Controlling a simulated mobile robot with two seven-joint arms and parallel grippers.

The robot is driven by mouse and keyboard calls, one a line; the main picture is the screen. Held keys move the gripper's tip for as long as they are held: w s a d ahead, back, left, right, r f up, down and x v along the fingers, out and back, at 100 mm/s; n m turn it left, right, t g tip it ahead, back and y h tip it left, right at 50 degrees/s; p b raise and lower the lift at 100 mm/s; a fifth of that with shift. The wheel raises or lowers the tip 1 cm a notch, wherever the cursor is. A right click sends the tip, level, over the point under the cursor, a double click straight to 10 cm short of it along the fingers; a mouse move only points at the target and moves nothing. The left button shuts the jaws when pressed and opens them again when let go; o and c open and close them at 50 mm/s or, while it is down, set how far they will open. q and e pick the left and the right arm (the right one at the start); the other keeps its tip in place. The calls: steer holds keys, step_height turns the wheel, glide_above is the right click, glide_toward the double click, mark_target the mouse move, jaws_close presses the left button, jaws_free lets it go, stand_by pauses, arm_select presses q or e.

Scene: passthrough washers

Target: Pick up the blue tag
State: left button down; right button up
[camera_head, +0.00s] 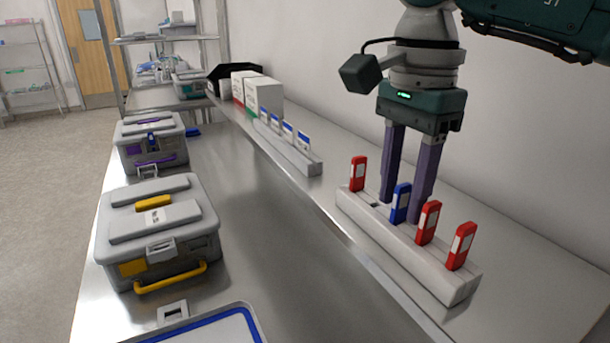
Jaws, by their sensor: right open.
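The blue tag (400,203) stands upright in a light holder (400,238) on the raised shelf at the right, with a red tag (359,174) on its far side and two red tags (427,222) (461,246) on its near side. My right gripper (403,212) points down over the holder with its two purple fingers apart. The blue tag shows in front of and between the fingers. I cannot tell whether the fingers touch it. My left gripper is not in view.
Grey cases with yellow (160,235) and purple (151,142) trim stand along the left of the steel table. A tray with a blue edge (237,311) is at the front. Another holder (288,150) with white-and-blue tags and boxes (264,98) stand farther back. The table's middle is clear.

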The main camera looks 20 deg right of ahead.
jaws_close()
stand_by(0.3)
stand_by(0.3)
